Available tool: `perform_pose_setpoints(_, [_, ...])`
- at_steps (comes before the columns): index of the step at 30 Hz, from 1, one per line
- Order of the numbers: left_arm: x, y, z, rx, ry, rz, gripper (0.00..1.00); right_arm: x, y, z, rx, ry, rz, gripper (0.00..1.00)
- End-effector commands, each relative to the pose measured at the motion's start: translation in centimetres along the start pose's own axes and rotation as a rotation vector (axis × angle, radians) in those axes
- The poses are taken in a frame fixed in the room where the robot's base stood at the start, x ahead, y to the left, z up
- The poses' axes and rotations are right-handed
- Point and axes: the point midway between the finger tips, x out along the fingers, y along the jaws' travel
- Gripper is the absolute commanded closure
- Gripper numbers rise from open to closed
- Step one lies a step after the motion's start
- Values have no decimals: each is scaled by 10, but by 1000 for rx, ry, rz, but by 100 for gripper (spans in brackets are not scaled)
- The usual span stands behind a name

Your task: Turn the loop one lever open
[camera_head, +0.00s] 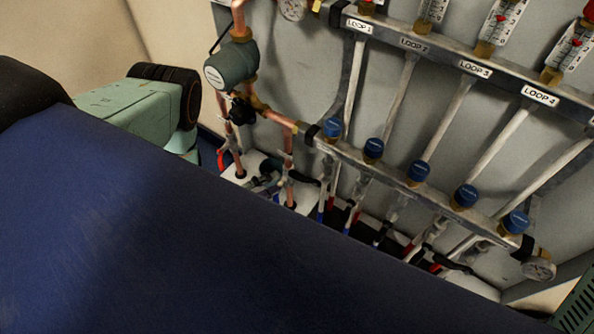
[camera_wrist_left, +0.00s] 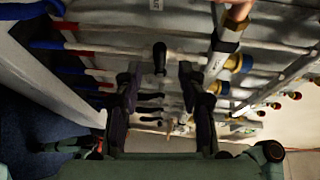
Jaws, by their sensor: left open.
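The manifold (camera_head: 410,180) is on the grey back panel, with labels for loops 1 to 4 above a lower bar with blue caps. Black-handled levers sit on the pipes below that bar. My left gripper (camera_head: 265,184) is low by the copper pipes, small and partly hidden. In the left wrist view, the left gripper (camera_wrist_left: 158,78) is open and empty. A black lever (camera_wrist_left: 160,58) shows between and just beyond its fingertips, apparently untouched. It is probably the loop one lever, but its label cannot be read here. My right gripper is in neither view.
A copper pipe (camera_head: 289,165) with a round grey-green pump (camera_head: 231,63) stands left of the manifold. More black levers (camera_wrist_left: 150,97) lie close behind the nearest one. A large blue surface hides the lower left of the head view.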

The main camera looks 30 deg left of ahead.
Motion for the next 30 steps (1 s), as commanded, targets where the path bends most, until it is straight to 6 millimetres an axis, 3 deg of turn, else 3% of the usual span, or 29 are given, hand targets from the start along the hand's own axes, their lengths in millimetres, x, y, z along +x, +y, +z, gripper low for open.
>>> perform_pose_setpoints(5, [13,1,0,17,1,0,60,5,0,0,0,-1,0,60])
perform_pose_setpoints(18, [74,1,2,14,3,1,60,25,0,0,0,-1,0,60])
perform_pose_setpoints(30, [80,0,3,14,2,3,62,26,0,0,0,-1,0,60])
